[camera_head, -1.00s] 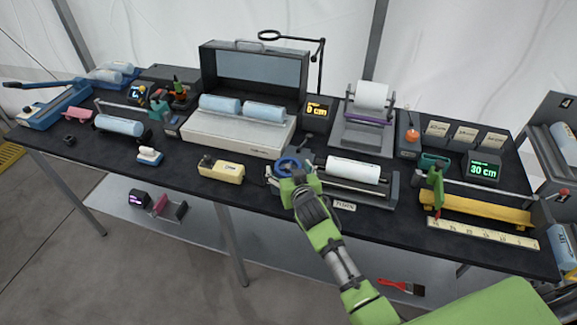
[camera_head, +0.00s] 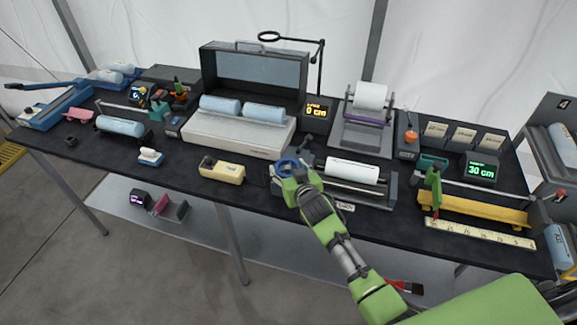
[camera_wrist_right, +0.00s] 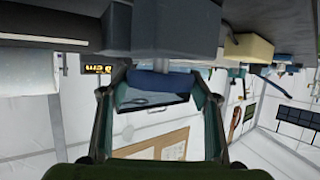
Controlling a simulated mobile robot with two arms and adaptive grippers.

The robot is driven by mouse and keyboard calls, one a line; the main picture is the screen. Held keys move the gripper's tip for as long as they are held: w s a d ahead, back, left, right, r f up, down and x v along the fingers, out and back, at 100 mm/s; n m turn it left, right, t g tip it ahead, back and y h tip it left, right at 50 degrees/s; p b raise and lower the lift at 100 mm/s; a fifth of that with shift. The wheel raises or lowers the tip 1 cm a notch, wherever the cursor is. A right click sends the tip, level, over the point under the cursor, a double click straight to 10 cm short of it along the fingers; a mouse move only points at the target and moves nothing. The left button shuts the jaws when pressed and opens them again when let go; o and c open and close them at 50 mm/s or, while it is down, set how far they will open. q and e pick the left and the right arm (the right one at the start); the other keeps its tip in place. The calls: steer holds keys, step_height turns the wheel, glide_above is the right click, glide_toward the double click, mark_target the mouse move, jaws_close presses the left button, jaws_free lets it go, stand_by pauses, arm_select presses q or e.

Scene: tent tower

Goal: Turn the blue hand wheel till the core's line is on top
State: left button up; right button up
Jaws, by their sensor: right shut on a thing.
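The blue hand wheel (camera_head: 287,166) is on the left end of a grey roller stand (camera_head: 385,192) near the front edge of the table. A white roll (camera_head: 353,171) lies across this stand. I cannot make out a line on its core from here. My right gripper (camera_head: 296,181) is at the wheel and shut on it, hiding part of its rim. In the right wrist view the blue rim (camera_wrist_right: 163,82) sits between my two fingers, in front of the grey stand. My left gripper is not in view.
A yellow block-shaped device (camera_head: 222,171) stands left of the wheel. A white base with blue rolls (camera_head: 220,130) is behind it. A small display (camera_head: 317,109) reads 0 cm. A yellow rail with a ruler (camera_head: 480,232) is at the right.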

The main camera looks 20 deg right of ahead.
stand_by(0.3)
steer(key=o, duration=1.1)
steer(key=shift+o, duration=0.2)
steer(key=shift+s, duration=0.1)
steer(key=v, duration=1.1)
steer(key=shift+s+r, duration=0.25)
steer(key=shift+s, duration=0.05)
steer(key=shift+s+d+f, duration=0.1)
